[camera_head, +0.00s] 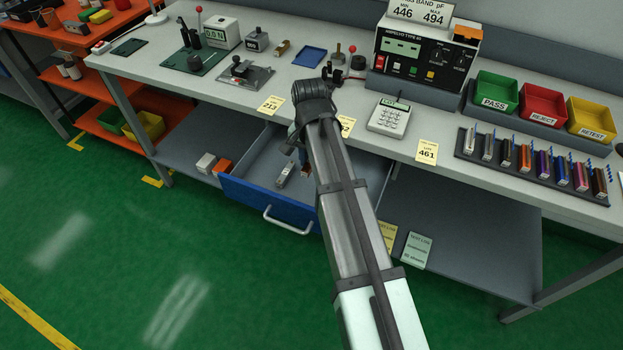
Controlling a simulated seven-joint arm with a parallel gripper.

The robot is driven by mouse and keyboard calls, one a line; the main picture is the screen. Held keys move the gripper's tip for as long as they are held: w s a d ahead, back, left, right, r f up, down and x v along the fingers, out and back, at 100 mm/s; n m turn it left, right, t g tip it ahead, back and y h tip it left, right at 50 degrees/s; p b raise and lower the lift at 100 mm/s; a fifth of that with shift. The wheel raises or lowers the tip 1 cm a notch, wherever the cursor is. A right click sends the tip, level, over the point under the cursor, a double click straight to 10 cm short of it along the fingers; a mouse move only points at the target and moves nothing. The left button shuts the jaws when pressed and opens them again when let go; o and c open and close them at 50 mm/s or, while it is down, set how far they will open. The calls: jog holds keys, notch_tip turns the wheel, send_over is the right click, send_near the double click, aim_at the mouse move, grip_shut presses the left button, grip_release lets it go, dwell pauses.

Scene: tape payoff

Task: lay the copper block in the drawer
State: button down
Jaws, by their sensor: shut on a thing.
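The blue-fronted drawer (248,202) is pulled open under the bench, with its white handle facing the floor. My arm reaches over the bench edge, and my gripper (303,163) points down over the drawer's inside. It is shut on a small brown piece, seemingly the copper block (305,171), which is mostly hidden by my arm and small in view. I cannot tell whether the block touches the drawer floor. A silver-grey block (285,175) lies in the drawer just left of my gripper.
A rack of several coloured pieces (535,163) stands at right. A white-and-orange item pair (213,164) sits on the lower shelf left of the drawer.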

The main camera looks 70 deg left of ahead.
aim_at(310, 187)
jog(key=shift+f, duration=4.25)
jog(key=shift+f, duration=0.15)
jog(key=c, duration=1)
grip_release()
notch_tip(310, 187, up, 12)
jog(key=shift+r, duration=0.2)
